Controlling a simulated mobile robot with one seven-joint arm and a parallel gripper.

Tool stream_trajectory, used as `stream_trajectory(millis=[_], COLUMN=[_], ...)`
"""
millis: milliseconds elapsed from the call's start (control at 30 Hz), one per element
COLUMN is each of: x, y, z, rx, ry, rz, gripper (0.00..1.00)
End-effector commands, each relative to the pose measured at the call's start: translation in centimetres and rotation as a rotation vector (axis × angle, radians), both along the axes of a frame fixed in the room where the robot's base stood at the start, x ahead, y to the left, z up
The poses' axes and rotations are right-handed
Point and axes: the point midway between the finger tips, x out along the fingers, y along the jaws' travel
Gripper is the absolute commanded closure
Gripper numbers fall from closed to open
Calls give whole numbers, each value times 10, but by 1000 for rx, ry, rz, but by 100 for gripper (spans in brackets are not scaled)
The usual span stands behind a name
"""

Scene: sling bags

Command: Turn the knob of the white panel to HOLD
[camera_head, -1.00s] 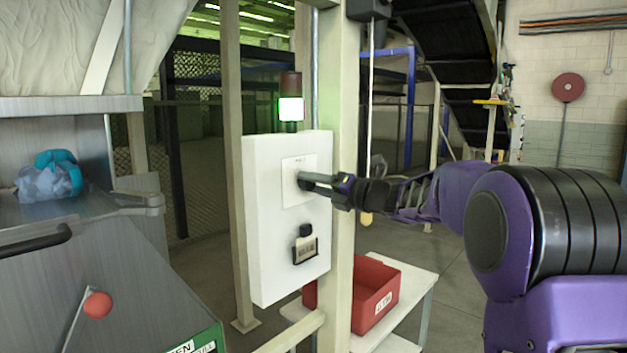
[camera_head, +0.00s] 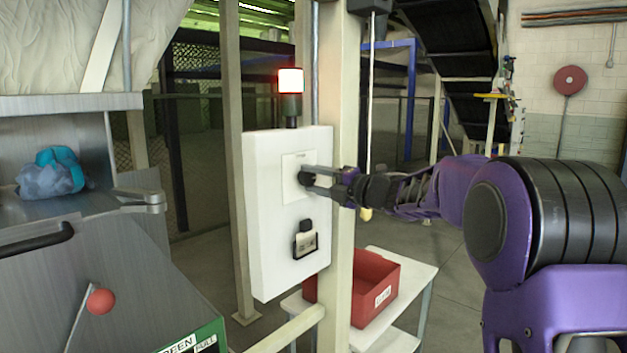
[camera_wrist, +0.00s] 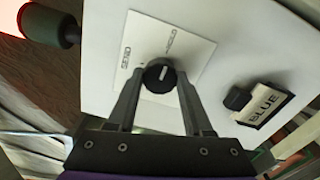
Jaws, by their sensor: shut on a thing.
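The white panel (camera_head: 275,235) hangs on a pale post in the head view and fills much of the wrist view (camera_wrist: 110,35). Its black round knob (camera_wrist: 160,73) with a white pointer line sits on a white plate (camera_wrist: 190,48). My gripper (camera_wrist: 158,80) is shut on the knob, one finger on each side.
A signal lamp (camera_head: 290,80) on the panel top glows red. A card holder (camera_head: 305,243) below the knob reads BLUE in the wrist view (camera_wrist: 262,104). A red bin (camera_head: 365,290) stands on a white table at right. A blue bag (camera_head: 52,175) lies at left.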

Motion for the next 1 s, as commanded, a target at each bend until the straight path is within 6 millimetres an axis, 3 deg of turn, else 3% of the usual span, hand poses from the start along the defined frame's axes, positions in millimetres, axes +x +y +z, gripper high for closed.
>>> stream_trajectory(millis=[267,300,467,800,1000], x=[0,0,0,-1,-18], y=[0,0,0,-2,-24], z=[0,0,0,0,-1], rx=[3,3,2,1,0], ry=[3,3,2,1,0], rz=[-1,-1,-1,-1,-3], gripper=[100,48,19,19,19])
